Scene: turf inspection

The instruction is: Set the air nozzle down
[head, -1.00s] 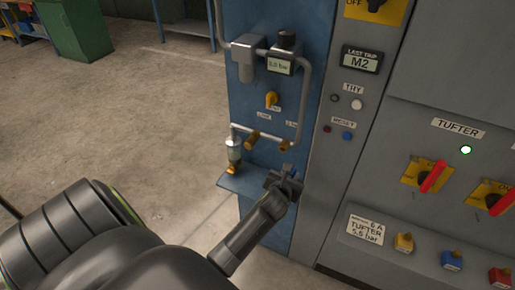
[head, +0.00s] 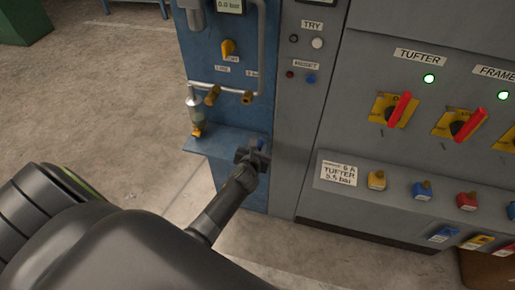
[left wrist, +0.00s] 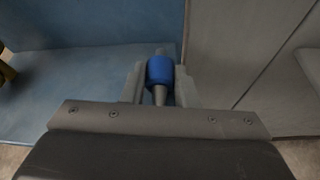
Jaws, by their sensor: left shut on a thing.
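The air nozzle (left wrist: 160,72) has a blue body and a grey tapered end in the left wrist view. My left gripper (left wrist: 160,84) is shut on it, one finger on each side. In the head view the left gripper (head: 255,156) is at the right end of a small blue shelf (head: 222,143) on the blue panel, and only a bit of the blue nozzle (head: 262,143) shows. I cannot tell whether the nozzle touches the shelf. My right gripper is not in view.
Above the shelf are two brass fittings (head: 212,95) and a bottle-like filter unit (head: 195,110) with a yellow tip. To the right stands a grey cabinet (head: 345,120) with red-handled switches (head: 397,109) and a ledge with coloured padlocks (head: 377,180). Bare floor lies left.

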